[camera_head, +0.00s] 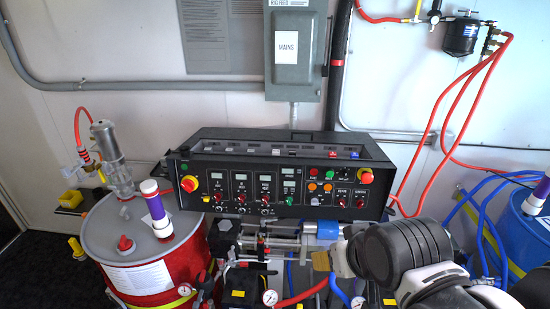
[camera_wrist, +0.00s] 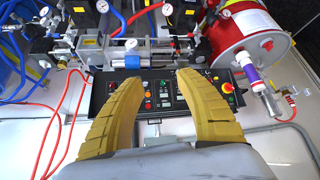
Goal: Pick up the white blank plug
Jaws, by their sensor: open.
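I cannot pick out the white blank plug for certain. Small pale pieces (camera_head: 223,147) lie in the recessed top of the black control console (camera_head: 200,165) in the head view, too small to identify. A red piece (camera_head: 333,154) and a blue piece (camera_head: 354,155) lie further right in that recess. My gripper (camera_wrist: 161,80) shows in the wrist view with its two yellow fingers spread wide and nothing between them. Beyond them is the console's panel (camera_wrist: 160,92), seen upside down.
A red drum (camera_head: 165,275) with a pump and a purple-and-white cylinder (camera_head: 155,208) stands left. A blue drum (camera_head: 533,225) is at the right edge. Red hoses (camera_head: 440,125) hang at right. A grey mains box (camera_head: 296,50) is on the wall above the console.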

